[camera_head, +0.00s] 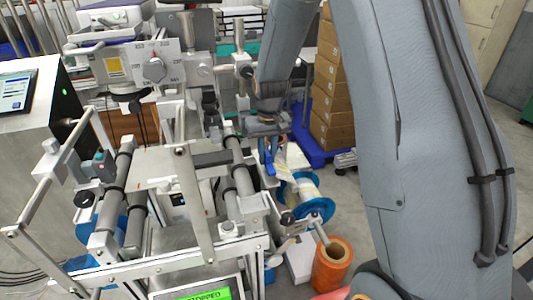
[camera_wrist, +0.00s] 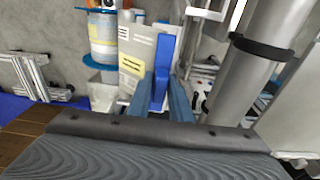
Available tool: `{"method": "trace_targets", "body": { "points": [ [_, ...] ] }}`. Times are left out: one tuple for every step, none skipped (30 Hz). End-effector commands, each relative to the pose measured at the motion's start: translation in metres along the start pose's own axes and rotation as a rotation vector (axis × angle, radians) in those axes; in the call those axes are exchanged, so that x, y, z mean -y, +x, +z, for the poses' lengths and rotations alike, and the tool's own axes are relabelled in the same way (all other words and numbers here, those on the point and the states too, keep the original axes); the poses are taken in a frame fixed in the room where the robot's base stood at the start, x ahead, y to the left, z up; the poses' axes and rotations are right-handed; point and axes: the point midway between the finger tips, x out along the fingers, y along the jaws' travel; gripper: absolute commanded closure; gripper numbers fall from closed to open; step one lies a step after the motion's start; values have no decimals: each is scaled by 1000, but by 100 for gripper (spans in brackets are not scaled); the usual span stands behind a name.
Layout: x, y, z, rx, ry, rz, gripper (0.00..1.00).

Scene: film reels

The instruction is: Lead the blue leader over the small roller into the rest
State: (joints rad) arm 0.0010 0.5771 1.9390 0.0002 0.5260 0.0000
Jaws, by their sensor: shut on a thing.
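My gripper (camera_head: 274,150) is above the right side of the machine, beside a reel with blue flanges (camera_head: 300,200). In the wrist view, its two blue-grey fingers (camera_wrist: 167,95) are closed on the blue leader (camera_wrist: 161,58), a narrow blue strip standing up beyond the fingertips. A pale web with a yellow label (camera_wrist: 132,66) lies just left of the leader. The reel (camera_wrist: 103,38) shows at upper left there. Grey rollers with black bands (camera_head: 241,165) are left of the gripper; one large roller (camera_wrist: 252,48) is close on the right in the wrist view. I cannot tell which parts are the small roller and the rest.
An orange roll (camera_head: 331,266) stands at the machine's lower right. A tall metal post (camera_head: 190,185) and an angled rail (camera_head: 50,190) stand at the front and left. A green display (camera_head: 207,292) is at the front. Cardboard boxes (camera_head: 333,95) stand behind on a blue base.

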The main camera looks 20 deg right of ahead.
Motion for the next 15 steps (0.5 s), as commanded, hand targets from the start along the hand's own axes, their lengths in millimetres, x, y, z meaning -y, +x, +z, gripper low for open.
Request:
{"method": "trace_targets", "body": {
  "points": [
    [0, 5, 0, 0, -1, 0, 100],
    [1, 6, 0, 0, -1, 0, 100],
    [1, 8, 0, 0, -2, 0, 100],
    [1, 8, 0, 0, -2, 0, 100],
    [1, 9, 1, 0, -2, 0, 100],
    [1, 9, 1, 0, -2, 0, 100],
    [1, 9, 1, 0, -2, 0, 100],
    [1, 9, 1, 0, -1, 0, 100],
    [1, 9, 1, 0, -1, 0, 100],
    [1, 9, 1, 0, -1, 0, 100],
    [1, 9, 1, 0, -1, 0, 100],
    [1, 9, 1, 0, -1, 0, 100],
    [1, 9, 1, 0, -1, 0, 100],
    [1, 9, 1, 0, -1, 0, 100],
    [1, 9, 1, 0, -1, 0, 100]
  ]
}}
